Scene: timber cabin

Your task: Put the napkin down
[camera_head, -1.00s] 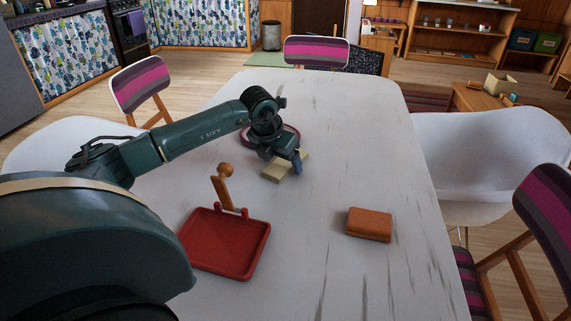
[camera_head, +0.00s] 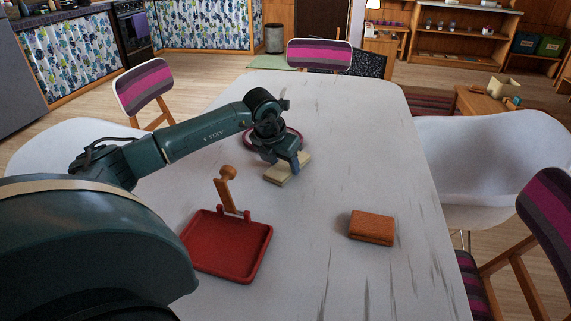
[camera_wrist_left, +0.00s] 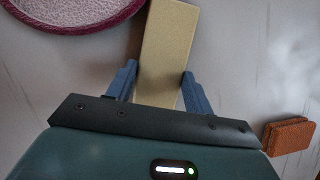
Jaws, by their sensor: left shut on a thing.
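A pale beige flat block (camera_head: 283,175), which I take to be the folded napkin, is at the middle of the white table (camera_head: 330,120). It appears to lie on the tabletop. My left gripper (camera_head: 291,164) is over it from above and shut on it. In the left wrist view the napkin (camera_wrist_left: 167,45) runs lengthwise between the two blue fingers of my left gripper (camera_wrist_left: 160,80), with one finger at each long side. Its near end is hidden by the gripper body. My right gripper is not in view.
A round plate with a dark red rim (camera_wrist_left: 75,27) is just beside the napkin. A red tray with a wooden handle (camera_head: 228,247) stands nearer, at left. An orange-brown block (camera_head: 371,228) lies at right. The table between and right of them is bare. Chairs surround the table.

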